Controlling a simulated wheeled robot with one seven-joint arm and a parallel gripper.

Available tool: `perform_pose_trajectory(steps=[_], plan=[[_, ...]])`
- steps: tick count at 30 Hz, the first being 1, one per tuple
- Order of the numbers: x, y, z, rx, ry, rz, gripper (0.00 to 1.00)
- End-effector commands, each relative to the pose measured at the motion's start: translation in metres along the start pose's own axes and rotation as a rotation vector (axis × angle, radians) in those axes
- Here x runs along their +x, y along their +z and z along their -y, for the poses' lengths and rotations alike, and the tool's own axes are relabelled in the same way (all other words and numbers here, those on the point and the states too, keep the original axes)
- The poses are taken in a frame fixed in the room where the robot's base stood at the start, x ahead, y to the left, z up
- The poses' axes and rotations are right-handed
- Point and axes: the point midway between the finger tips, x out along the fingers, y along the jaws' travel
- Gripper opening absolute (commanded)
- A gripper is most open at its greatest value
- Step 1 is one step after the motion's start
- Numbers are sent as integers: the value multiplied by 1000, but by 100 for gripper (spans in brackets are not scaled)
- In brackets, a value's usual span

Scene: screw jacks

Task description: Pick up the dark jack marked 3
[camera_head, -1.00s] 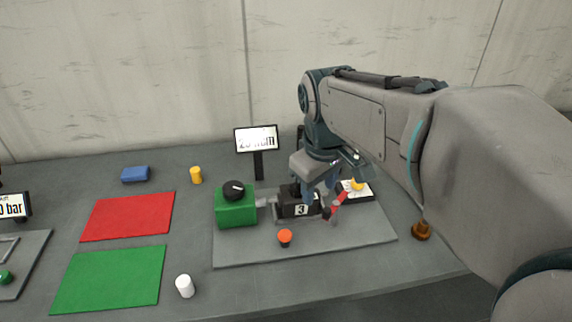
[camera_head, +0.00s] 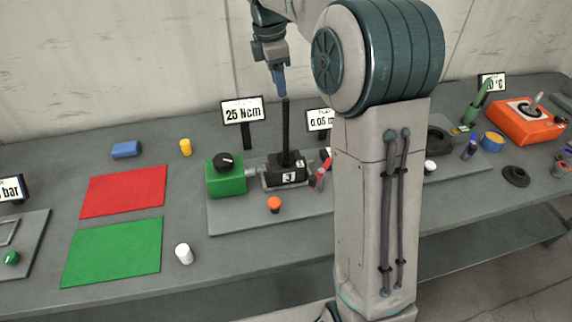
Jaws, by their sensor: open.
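The dark jack marked 3 (camera_head: 286,175) sits on a grey board (camera_head: 240,220), beside a green block with a black knob (camera_head: 226,178). A tall dark column (camera_head: 286,130) stands upright from its top. My gripper (camera_head: 281,92) is open and points down at the column's upper end. The fingers overlap each other from this side, and I cannot tell whether they touch the column.
A sign reading 25 Ncm (camera_head: 242,112) stands behind the jack. An orange knob (camera_head: 274,204) and a red-handled part (camera_head: 321,172) are close to it. Red (camera_head: 125,190) and green mats (camera_head: 113,250) lie left. My arm hides the board's right part.

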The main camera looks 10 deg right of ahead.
Motion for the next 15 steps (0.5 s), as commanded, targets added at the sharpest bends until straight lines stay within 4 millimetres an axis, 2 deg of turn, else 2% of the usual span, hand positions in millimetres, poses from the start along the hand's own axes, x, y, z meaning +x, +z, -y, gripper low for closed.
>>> perform_pose_trajectory(steps=[3,6,11,15], plan=[[22,0,1,1,-3,0,43],[34,0,0,1,-1,0,43],[44,1,0,2,0,0,43],[60,7,-1,2,-4,0,43]])
